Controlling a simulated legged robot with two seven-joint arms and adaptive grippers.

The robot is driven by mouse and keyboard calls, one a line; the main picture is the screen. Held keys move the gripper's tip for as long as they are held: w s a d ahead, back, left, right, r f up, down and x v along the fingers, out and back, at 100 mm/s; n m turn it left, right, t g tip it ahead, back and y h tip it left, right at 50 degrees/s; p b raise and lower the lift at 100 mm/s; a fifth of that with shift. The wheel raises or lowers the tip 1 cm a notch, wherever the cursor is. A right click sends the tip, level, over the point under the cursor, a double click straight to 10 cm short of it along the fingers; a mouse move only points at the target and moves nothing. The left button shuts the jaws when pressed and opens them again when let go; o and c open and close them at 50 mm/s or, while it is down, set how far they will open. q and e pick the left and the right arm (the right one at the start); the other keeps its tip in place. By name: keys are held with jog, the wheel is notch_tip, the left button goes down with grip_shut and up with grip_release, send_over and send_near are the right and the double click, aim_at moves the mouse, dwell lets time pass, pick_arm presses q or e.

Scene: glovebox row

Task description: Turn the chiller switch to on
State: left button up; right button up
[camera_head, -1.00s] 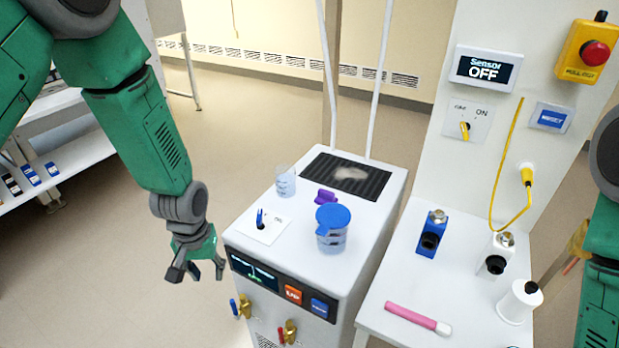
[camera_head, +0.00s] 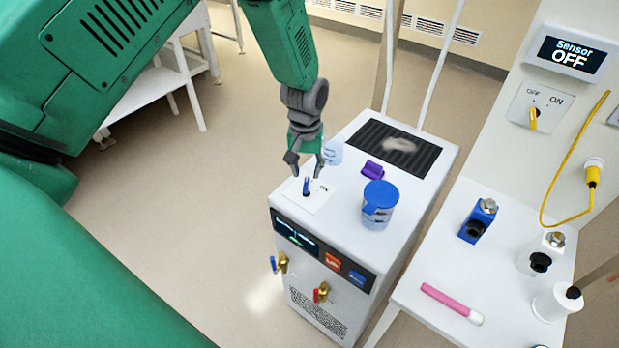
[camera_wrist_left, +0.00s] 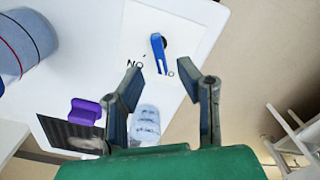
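The chiller (camera_head: 335,222) is a white box with a dark front panel. Its switch is a small blue lever (camera_head: 306,187) on a white plate (camera_head: 318,203) on the top, with "ON" printed at the right. In the left wrist view the blue lever (camera_wrist_left: 159,52) lies ahead of the fingertips, and part of the plate's lettering shows. My left gripper (camera_head: 305,172) is open just above and behind the lever; its two fingers (camera_wrist_left: 160,85) are apart with nothing held, and I see no contact. My right gripper is not in view.
A blue-lidded beaker (camera_head: 379,205), a purple piece (camera_head: 373,170) and a clear beaker (camera_head: 333,153) stand on the chiller near the gripper. A yellow switch (camera_head: 533,117) sits under the "Sensor OFF" display (camera_head: 568,54). A white side table (camera_head: 455,270) holds small parts.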

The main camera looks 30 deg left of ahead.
aim_at(308, 181)
pick_arm(q)
jog(key=f, duration=0.2)
jog(key=a+f, duration=0.1)
jog(key=f, duration=0.1)
jog(key=shift+d+f, duration=0.1)
jog(key=shift+d, duration=0.85)
jog(key=shift+d+r, duration=0.1)
jog(key=shift+r, duration=0.1)
jog(key=shift+c, duration=1.3)
grip_shut()
jog(key=shift+s+a+f, duration=0.1)
jog(key=shift+a, duration=0.65)
jog(key=shift+w+d+m, duration=0.2)
jog(key=shift+d+m, duration=0.25)
jog(key=shift+m, duration=0.25)
jog(key=m, duration=0.2)
jog(key=shift+a+m, duration=0.3)
jog(key=shift+m, duration=0.1)
jog(key=shift+d+m, duration=0.25)
jog(key=shift+m, duration=0.55)
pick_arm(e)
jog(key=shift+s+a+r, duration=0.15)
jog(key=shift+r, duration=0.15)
pick_arm(q)
jog(key=shift+w+a, duration=0.1)
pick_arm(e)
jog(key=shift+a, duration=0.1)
